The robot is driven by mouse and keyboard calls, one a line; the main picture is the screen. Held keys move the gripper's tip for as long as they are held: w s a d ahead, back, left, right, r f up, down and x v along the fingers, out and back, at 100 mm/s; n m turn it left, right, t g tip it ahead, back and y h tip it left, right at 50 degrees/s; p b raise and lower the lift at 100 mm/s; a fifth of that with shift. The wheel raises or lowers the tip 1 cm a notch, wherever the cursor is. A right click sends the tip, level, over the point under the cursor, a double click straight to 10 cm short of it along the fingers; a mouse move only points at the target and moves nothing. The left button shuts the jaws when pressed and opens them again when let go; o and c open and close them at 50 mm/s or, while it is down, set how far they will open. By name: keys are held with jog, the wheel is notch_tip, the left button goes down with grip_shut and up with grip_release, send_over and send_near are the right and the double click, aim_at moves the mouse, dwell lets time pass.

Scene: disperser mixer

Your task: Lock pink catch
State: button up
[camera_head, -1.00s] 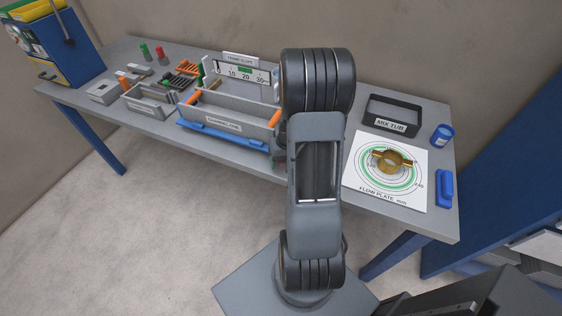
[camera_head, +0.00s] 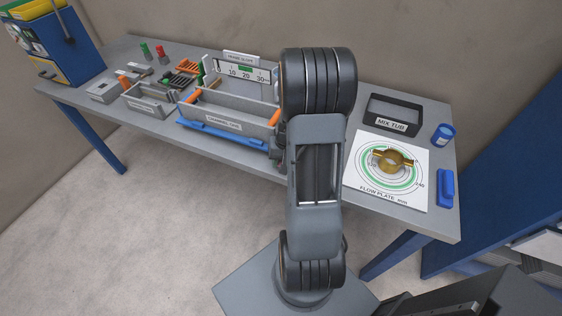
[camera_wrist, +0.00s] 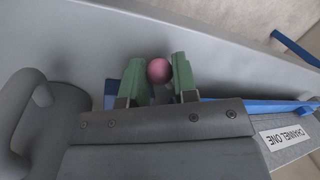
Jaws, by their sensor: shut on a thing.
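The pink catch shows as a round pink knob (camera_wrist: 159,71) in the wrist view. It sits between the two green fingertips of my gripper (camera_wrist: 160,80), which are shut on it. The knob is close to a grey surface, and the blue bar beside it partly hides behind the fingers. In the head view my own arm hides both the gripper and the catch. I cannot tell which position the catch is in.
The grey channel box (camera_head: 228,122) with orange end handles and a blue bar (camera_head: 222,137) along its front lies left of my arm. Right of it are the black mix tub frame (camera_head: 394,111), flow plate sheet (camera_head: 378,197), brass ring (camera_head: 393,161) and blue cup (camera_head: 442,135).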

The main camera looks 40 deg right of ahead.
jog(key=m, duration=0.1)
jog(key=a+m, duration=0.1)
jog(key=m, duration=0.2)
jog(key=shift+w+a+t, duration=0.2)
jog(key=shift+w+t, duration=0.1)
jog(key=shift+w, duration=0.05)
jog(key=shift+w+a+m+h+p, duration=0.15)
jog(key=shift+m+h+p, duration=0.1)
jog(key=shift+m, duration=0.4)
jog(key=shift+w+a+m+h+p, duration=0.15)
jog(key=shift+w+m+p, duration=0.1)
jog(key=shift+m, duration=0.45)
jog(key=shift+w+a+m+h+p, duration=0.1)
jog(key=shift+m+h+p, duration=0.15)
jog(key=shift+m, duration=0.4)
jog(key=o, duration=0.9)
jog(key=shift+r, duration=0.1)
jog(key=s+r, duration=0.1)
jog(key=r, duration=0.8)
jog(key=s+r, duration=0.1)
jog(key=r, duration=0.3)
jog(key=shift+s+d+r, duration=0.2)
jog(key=shift+s+d, duration=0.1)
jog(key=shift+d, duration=0.05)
